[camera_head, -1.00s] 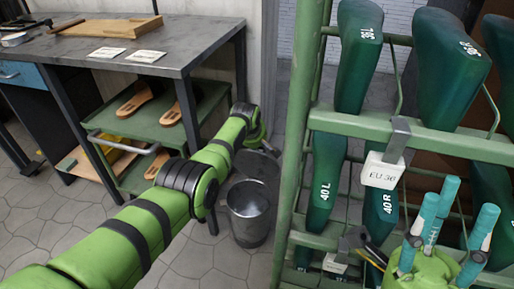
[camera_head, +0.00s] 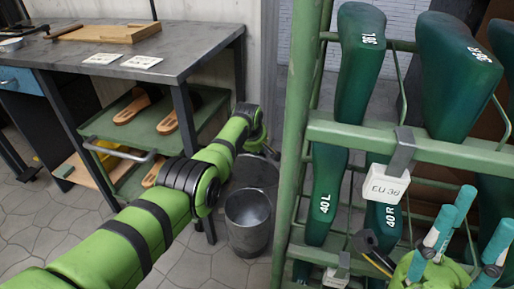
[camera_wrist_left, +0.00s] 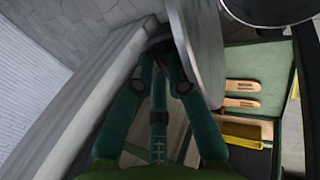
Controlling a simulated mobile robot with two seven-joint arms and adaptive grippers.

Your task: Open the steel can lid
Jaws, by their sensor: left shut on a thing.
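The steel can (camera_head: 249,228) stands on the floor beside the green rack, its mouth uncovered. Its round grey lid (camera_head: 256,172) stands steeply tilted up behind the mouth; in the left wrist view the lid (camera_wrist_left: 196,45) is a grey disc beside my fingers. My left gripper (camera_wrist_left: 158,52) is shut on the lid at its edge; the exact contact is dark and partly hidden. In the head view, my left wrist hides most of that gripper. The can's rim (camera_wrist_left: 265,20) shows at the upper right of the wrist view. My right gripper (camera_head: 455,235) has its teal fingers spread, empty, at lower right.
The green rack (camera_head: 293,140) with dark green lasts and an EU 36 tag (camera_head: 386,184) stands right of the can. A workbench (camera_head: 170,57) and a green shelf (camera_head: 135,125) with sandals stand left. Tiled floor (camera_head: 190,268) is free in front of the can.

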